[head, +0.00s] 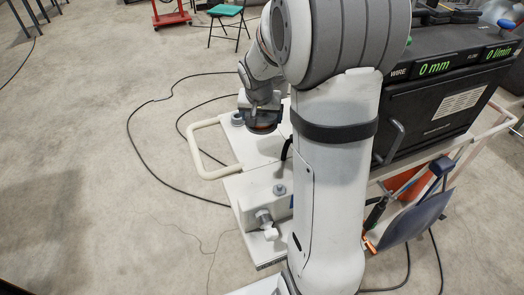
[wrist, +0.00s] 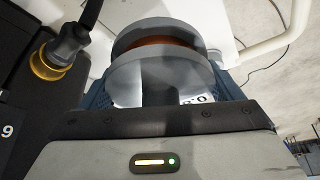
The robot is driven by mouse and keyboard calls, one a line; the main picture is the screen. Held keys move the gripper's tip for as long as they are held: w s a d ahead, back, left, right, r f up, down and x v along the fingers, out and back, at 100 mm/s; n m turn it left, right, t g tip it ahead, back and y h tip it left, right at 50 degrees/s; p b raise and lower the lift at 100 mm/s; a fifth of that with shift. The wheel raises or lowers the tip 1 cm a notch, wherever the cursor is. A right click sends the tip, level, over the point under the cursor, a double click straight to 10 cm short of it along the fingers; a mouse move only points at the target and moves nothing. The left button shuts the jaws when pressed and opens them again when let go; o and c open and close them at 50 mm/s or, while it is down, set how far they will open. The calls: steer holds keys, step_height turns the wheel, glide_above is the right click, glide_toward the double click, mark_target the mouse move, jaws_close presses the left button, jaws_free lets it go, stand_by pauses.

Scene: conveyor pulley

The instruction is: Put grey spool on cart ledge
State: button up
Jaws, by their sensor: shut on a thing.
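The grey spool (wrist: 155,72) has two round grey flanges with an orange-brown winding between them. My gripper (wrist: 163,90) is shut on it, with a blue finger on each side in the wrist view. In the head view my gripper (head: 263,108) points down, and the spool (head: 264,128) shows as a dark disc with an orange band beneath it. The spool is over the white cart ledge (head: 256,148), near the tubular handle. Whether it touches the ledge cannot be told. My arm hides part of the cart.
A white tubular handle (head: 196,160) loops out left of the ledge. A small grey knob (head: 237,118) stands on the ledge beside the spool. A lower white block with fittings (head: 265,200) is nearer. A black machine (head: 435,100) stands at right. Black cables lie on the floor.

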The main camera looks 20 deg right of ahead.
steer(key=f, duration=0.1)
glide_above(263, 145)
steer(key=s, duration=0.1)
steer(key=f, duration=0.6)
steer(key=shift+s+a+f, duration=0.15)
steer(key=shift+a, duration=0.25)
steer(key=shift+f, duration=1.6)
steer(key=shift+f+b, duration=0.15)
steer(key=shift+b, duration=0.2)
steer(key=o, duration=1.3)
steer(key=shift+o, duration=0.2)
